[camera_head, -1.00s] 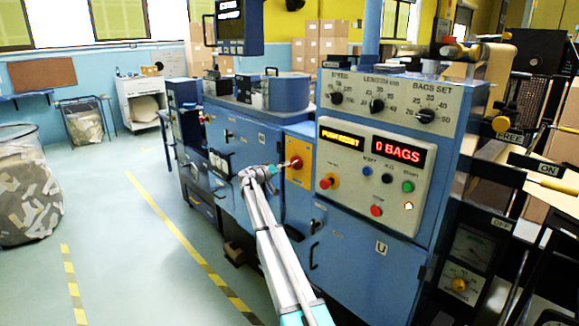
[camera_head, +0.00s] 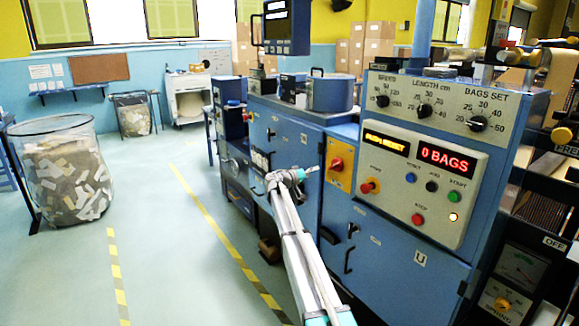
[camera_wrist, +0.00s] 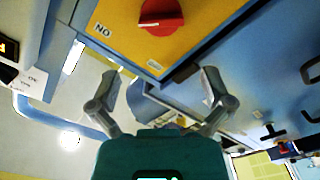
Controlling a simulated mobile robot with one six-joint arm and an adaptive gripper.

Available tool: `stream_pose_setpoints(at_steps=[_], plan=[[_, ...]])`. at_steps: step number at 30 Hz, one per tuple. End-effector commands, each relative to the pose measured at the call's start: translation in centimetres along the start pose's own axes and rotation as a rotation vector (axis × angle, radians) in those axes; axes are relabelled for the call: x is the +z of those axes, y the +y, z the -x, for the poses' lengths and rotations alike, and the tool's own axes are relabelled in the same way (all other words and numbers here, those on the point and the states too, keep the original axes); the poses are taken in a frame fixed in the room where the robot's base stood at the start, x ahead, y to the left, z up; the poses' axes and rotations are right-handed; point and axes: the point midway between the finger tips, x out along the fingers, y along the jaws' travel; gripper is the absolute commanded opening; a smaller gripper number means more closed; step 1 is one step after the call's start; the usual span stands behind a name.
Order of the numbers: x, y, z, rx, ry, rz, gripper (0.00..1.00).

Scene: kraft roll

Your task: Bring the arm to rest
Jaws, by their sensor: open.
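My arm (camera_head: 300,250) reaches forward from the bottom of the head view. My gripper (camera_head: 306,173) is just left of a red rotary switch (camera_head: 336,164) on a yellow plate, apart from it. In the wrist view my gripper (camera_wrist: 160,90) has its two fingers spread wide with nothing between them. The red switch (camera_wrist: 161,14) shows at the top of that view, beyond the fingertips.
The blue machine (camera_head: 390,255) stands close on the right, with a control panel (camera_head: 425,175) whose display (camera_head: 446,159) reads 0 BAGS. A bin of paper scraps (camera_head: 65,175) stands left. The floor (camera_head: 165,225) between is clear.

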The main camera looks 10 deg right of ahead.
Motion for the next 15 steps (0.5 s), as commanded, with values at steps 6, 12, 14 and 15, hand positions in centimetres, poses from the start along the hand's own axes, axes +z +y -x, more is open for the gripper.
stream_pose_setpoints(at_steps=[6, 12, 14, 15], plan=[[1.0, 0.7, 0.5, -0.014, -0.024, 0.003, 1.0], [5.2, 2.9, 2.7, -0.085, -0.129, 0.023, 1.0], [7.1, 3.8, 3.7, -0.12, -0.177, 0.034, 1.0], [8.5, 4.4, 4.5, -0.148, -0.211, 0.044, 1.0]])
